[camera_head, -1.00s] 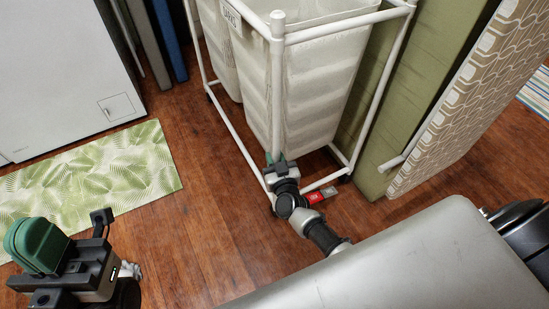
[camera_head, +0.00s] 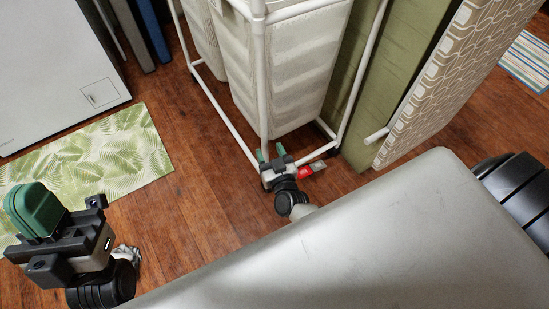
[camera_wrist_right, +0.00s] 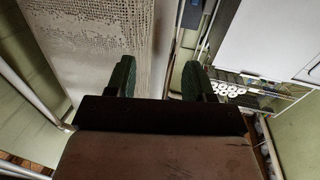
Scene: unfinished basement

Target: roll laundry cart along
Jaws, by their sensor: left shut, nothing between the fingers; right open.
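The laundry cart has a white tube frame (camera_head: 258,70) and cream fabric bags (camera_head: 290,75). It stands upright on the wood floor at the top middle of the head view. My right gripper (camera_head: 271,153) is open at the foot of the cart's near corner post, with its green fingertips right by the post. I cannot tell whether they touch it. The right wrist view shows the two fingers (camera_wrist_right: 160,78) apart, with pale textured fabric (camera_wrist_right: 95,40) beyond them at the left. My left gripper (camera_head: 37,212) is shut and empty at the lower left, well away from the cart.
A green leaf-pattern mat (camera_head: 95,160) lies left of the cart, before a white appliance (camera_head: 50,70). A green panel (camera_head: 400,75) and a patterned board (camera_head: 455,85) stand close on the cart's right. A red label (camera_head: 308,170) shows by my right gripper. Bare floor (camera_head: 190,225) lies between my grippers.

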